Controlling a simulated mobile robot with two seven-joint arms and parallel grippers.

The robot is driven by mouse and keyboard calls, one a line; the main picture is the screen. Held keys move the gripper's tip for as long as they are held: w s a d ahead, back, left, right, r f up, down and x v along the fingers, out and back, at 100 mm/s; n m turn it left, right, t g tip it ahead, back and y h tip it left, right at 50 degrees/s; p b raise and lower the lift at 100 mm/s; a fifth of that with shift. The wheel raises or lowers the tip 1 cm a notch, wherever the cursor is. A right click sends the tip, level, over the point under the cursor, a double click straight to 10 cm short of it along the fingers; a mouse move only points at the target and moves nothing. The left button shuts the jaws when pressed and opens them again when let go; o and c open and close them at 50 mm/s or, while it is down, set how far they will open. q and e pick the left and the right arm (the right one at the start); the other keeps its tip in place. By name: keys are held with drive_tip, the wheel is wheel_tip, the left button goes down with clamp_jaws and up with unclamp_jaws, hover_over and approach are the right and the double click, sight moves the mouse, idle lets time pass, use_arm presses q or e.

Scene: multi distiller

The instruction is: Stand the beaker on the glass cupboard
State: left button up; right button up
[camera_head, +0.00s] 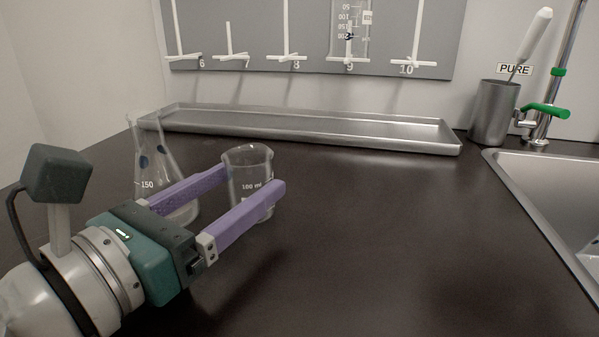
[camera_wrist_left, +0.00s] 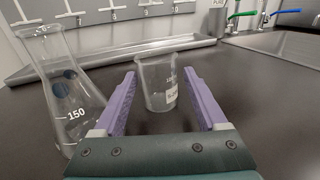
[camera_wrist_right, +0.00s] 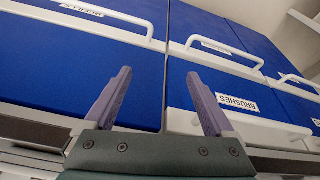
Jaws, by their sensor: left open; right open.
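A clear glass beaker (camera_head: 250,172) with white markings stands upright on the dark countertop. My left gripper (camera_head: 254,178) is open, its purple fingers on either side of the beaker near their tips. In the left wrist view the beaker (camera_wrist_left: 157,82) stands between the fingertips (camera_wrist_left: 160,78), with a gap visible on the left finger's side; contact on the right is unclear. My right gripper (camera_wrist_right: 158,90) is open and empty, in front of blue drawer fronts. No cupboard labelled for glass can be made out.
A conical flask (camera_head: 152,170) stands close to my left gripper's far finger. A long metal tray (camera_head: 300,128) lies along the wall below a peg rack (camera_head: 320,65). A sink (camera_head: 540,170) and metal cup (camera_head: 493,112) are at right. Blue drawers (camera_wrist_right: 215,80) include one labelled BRUSHES.

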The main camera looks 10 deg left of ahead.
sight(265, 164)
use_arm(q)
drive_tip(key=x, duration=0.5)
drive_tip(key=shift+w+r, duration=0.25)
drive_tip(key=c, duration=1.1)
drive_tip(key=shift+a+r, duration=0.1)
drive_tip(key=shift+c, duration=0.2)
